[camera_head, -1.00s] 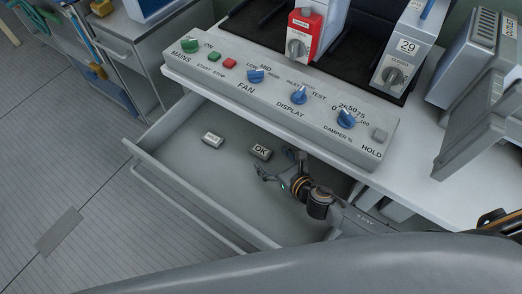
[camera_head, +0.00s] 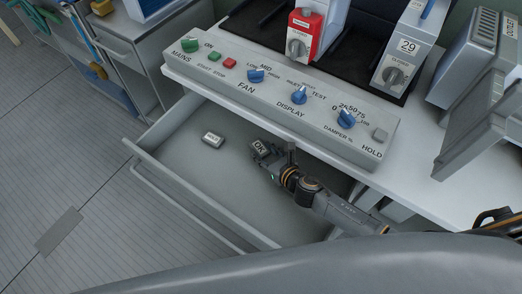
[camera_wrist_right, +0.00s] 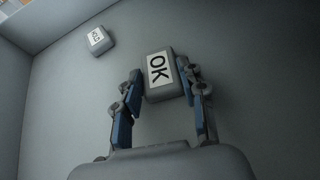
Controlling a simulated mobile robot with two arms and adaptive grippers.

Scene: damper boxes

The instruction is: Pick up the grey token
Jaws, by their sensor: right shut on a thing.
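A grey token with a white "OK" label (camera_head: 259,147) is between the fingers of my right gripper (camera_head: 267,160), over the floor of the open drawer (camera_head: 190,177). In the right wrist view the OK token (camera_wrist_right: 162,76) sits between the two blue-padded fingers, and the right gripper (camera_wrist_right: 163,92) is shut on it. A second grey token with a smaller label (camera_head: 213,138) lies on the drawer floor to the left. It also shows in the right wrist view (camera_wrist_right: 99,40). I cannot tell whether the OK token is clear of the drawer floor. My left gripper is not in view.
The control panel (camera_head: 280,95) with knobs and buttons overhangs the back of the drawer. The drawer's front wall (camera_head: 190,200) and side walls bound the space. The drawer floor left of my gripper is mostly clear.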

